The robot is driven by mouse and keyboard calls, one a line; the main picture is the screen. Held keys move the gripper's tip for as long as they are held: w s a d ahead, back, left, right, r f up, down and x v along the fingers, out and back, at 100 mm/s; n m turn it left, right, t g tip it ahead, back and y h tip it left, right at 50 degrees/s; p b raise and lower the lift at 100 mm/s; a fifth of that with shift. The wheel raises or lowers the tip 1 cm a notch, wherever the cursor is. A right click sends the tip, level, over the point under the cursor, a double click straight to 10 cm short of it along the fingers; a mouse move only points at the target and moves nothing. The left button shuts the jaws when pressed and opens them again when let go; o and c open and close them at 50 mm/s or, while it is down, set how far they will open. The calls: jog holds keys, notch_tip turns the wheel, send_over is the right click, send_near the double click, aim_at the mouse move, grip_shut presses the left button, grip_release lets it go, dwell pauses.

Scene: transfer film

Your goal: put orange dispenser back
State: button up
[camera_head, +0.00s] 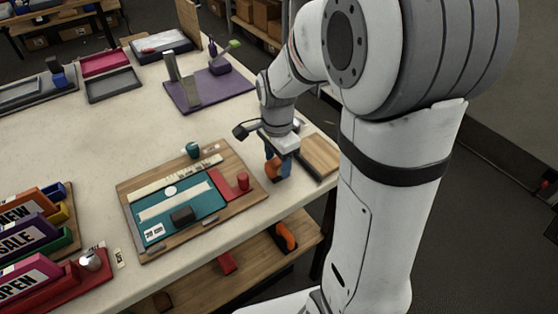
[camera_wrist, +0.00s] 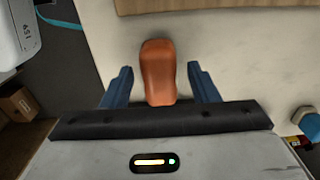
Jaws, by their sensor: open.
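The orange dispenser (camera_head: 272,168) sits on the pale tabletop at the right of the work board. It also shows in the wrist view (camera_wrist: 158,72), lying between my fingers. My gripper (camera_head: 278,164) reaches down over it; its blue fingers are open, one on each side, with a visible gap between each finger and the dispenser in the wrist view (camera_wrist: 160,70). In the head view the fingers hide part of the dispenser. A second orange item (camera_head: 285,237) is on the lower shelf under the table.
A small wooden board (camera_head: 320,155) is just right of the gripper. A purple mat (camera_head: 230,85) lies farther back. The middle of the table (camera_head: 120,135) is clear.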

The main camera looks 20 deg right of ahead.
aim_at(278, 160)
notch_tip(278, 160, up, 10)
jog(key=s+f+n+t, duration=0.1)
jog(key=s+n+t, duration=0.1)
jog(key=s+n, duration=1.2)
jog(key=shift+d+f+t, duration=0.2)
jog(key=shift+d+t, duration=0.05)
jog(key=shift+t, duration=0.05)
dwell(0.6)
